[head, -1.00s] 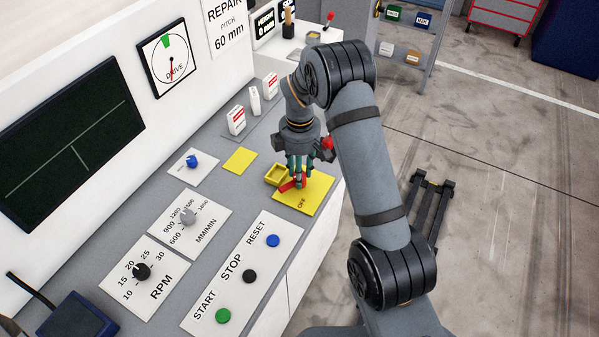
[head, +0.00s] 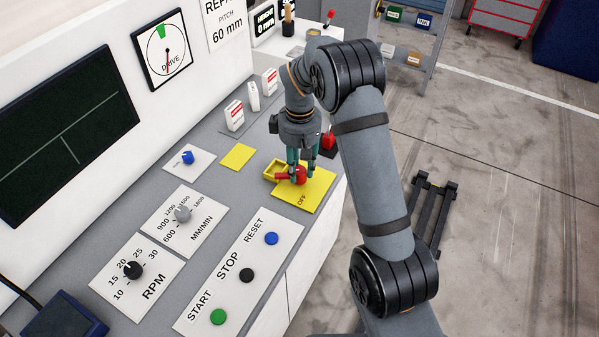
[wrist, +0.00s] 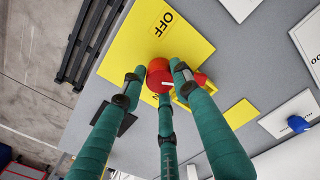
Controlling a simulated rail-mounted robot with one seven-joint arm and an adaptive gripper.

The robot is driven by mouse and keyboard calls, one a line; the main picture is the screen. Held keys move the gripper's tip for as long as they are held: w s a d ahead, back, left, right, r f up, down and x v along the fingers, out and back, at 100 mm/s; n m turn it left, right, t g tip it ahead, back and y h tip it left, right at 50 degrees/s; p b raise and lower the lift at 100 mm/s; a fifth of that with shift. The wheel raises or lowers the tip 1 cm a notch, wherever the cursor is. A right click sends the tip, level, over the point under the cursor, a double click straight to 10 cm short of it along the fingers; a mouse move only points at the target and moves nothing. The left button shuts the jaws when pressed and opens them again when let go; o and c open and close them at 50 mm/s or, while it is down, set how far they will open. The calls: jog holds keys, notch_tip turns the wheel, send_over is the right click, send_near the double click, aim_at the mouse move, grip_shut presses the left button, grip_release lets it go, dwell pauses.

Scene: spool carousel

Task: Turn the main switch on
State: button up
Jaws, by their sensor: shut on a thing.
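The main switch is a red knob with a handle (head: 299,175) on a yellow plate (head: 318,190) marked OFF. My gripper (head: 299,168) points down over the plate, its green fingers shut around the red knob. In the wrist view the knob (wrist: 158,72) sits between the fingertips, with the OFF text on the plate beyond it. The handle extends to the left in the head view, toward a small yellow bracket (head: 272,171). The fingers hide part of the knob and bracket.
A plain yellow square (head: 238,157) and a blue knob (head: 188,158) lie left of the switch. START, STOP and RESET buttons (head: 247,275) are nearer. A red item on a black base (head: 328,142) stands just behind my gripper.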

aim_at(300, 170)
jog(key=m+b, duration=0.1)
jog(key=m, duration=0.1)
jog(key=m+b, duration=0.1)
jog(key=m, duration=0.2)
jog(key=shift+s+f+m+b, duration=0.15)
jog(key=shift+m+b, duration=0.15)
jog(key=shift+b, duration=0.1)
dwell(0.3)
jog(key=o, duration=1.2)
jog(key=shift+c, duration=0.2)
jog(key=shift+r, duration=0.4)
notch_tip(300, 170, up, 12)
jog(key=shift+f, duration=0.25)
jog(key=shift+f, duration=0.1)
